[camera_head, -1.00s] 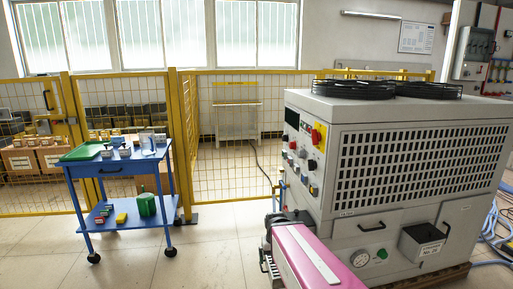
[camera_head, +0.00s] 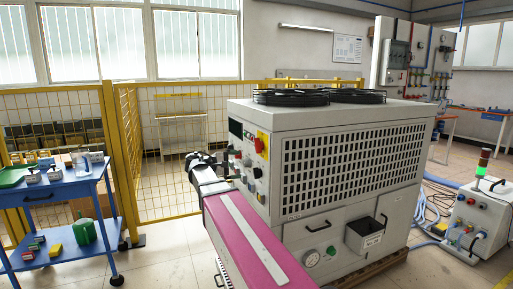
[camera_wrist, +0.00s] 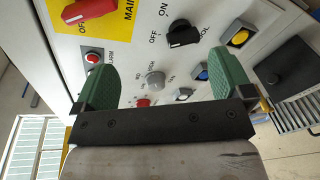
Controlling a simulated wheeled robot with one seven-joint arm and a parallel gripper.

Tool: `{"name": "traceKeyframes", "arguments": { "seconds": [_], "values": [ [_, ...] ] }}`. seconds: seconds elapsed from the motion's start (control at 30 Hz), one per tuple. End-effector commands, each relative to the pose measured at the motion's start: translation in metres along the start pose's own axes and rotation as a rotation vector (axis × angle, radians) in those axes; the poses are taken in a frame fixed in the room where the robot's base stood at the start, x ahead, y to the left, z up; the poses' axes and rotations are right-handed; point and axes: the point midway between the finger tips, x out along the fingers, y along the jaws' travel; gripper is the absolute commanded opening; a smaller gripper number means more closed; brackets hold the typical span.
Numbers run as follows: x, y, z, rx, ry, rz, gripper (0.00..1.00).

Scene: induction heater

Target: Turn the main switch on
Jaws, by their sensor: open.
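The main switch is a red handle (camera_wrist: 88,10) on a yellow plate lettered MAIN, at the top left of the wrist view and partly cut off. Its tip lies by the letters OF. In the head view the main switch (camera_head: 262,143) is at the top right of the panel on the grey machine (camera_head: 350,160). My gripper (camera_wrist: 154,85) is open and empty, its two green fingers apart in front of the panel. The red handle is above the left finger in the wrist view, not between the fingers. In the head view my gripper (camera_head: 205,160) is left of the panel.
A black OFF/ON knob (camera_wrist: 183,33), a grey knob (camera_wrist: 155,79) and several push buttons sit close to my fingers. A yellow fence (camera_head: 170,150) runs behind. A blue cart (camera_head: 60,195) stands left, and a white box with a signal light (camera_head: 480,220) stands right.

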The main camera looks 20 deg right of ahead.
Motion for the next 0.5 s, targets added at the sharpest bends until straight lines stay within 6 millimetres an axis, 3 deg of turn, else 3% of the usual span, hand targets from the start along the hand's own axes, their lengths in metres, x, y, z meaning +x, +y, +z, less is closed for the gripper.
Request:
{"name": "traceKeyframes", "arguments": {
  "seconds": [0.03,0.1,0.2,0.37,0.5],
  "values": [
    [-0.006,0.022,0.005,-0.003,-0.037,0.041,0.98],
    [-0.013,0.042,0.015,-0.010,-0.080,0.087,0.98],
    [-0.018,0.058,0.024,-0.015,-0.120,0.123,0.98],
    [-0.013,0.064,0.029,-0.018,-0.136,0.136,0.98],
    [0.006,0.066,0.032,-0.017,-0.136,0.135,0.98]
  ]
}}
